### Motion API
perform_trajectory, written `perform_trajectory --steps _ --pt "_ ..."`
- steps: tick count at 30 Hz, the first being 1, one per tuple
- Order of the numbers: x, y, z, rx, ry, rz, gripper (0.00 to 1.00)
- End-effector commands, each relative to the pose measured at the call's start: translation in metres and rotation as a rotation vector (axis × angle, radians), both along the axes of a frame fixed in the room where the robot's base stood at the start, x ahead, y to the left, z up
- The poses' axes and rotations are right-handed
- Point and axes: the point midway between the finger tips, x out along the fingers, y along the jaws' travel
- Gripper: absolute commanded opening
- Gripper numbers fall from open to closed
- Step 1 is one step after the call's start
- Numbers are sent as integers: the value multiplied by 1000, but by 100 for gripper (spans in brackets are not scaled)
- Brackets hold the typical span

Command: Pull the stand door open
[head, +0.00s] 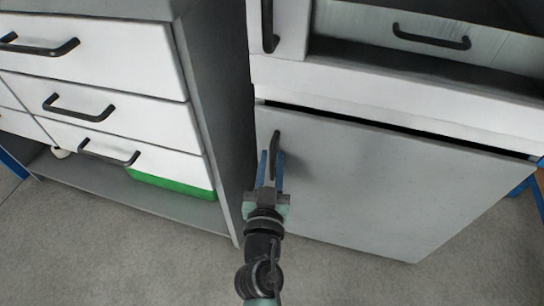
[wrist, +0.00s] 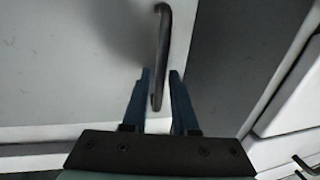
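The stand door (head: 390,185) is a plain light grey panel at the right of the head view. A dark gap runs along its top edge; I cannot tell whether it is slightly ajar. Its dark upright bar handle (head: 276,145) is near the door's left edge. My gripper (head: 272,154) is at the handle's lower part, with blue fingers apart. In the wrist view, the handle (wrist: 163,40) runs down between the two fingertips, with a finger on each side and small gaps visible. My gripper (wrist: 160,74) looks open there, not closed on the handle.
A white drawer unit (head: 95,55) with dark handles stands to the left, above a low shelf holding a green object (head: 170,184). A drawer with a dark handle (head: 431,37) is above the door. Grey floor (head: 330,275) in front looks clear.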

Motion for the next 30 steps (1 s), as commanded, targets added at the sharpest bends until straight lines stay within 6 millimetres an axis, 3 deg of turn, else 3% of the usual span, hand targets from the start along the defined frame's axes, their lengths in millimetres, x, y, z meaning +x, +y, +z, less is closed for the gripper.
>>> perform_trajectory --steps 11,17,30 --pt "6 -1 0 0 0 0 27" --pt "6 -1 0 0 0 0 0" --pt "6 -1 0 0 0 0 0"
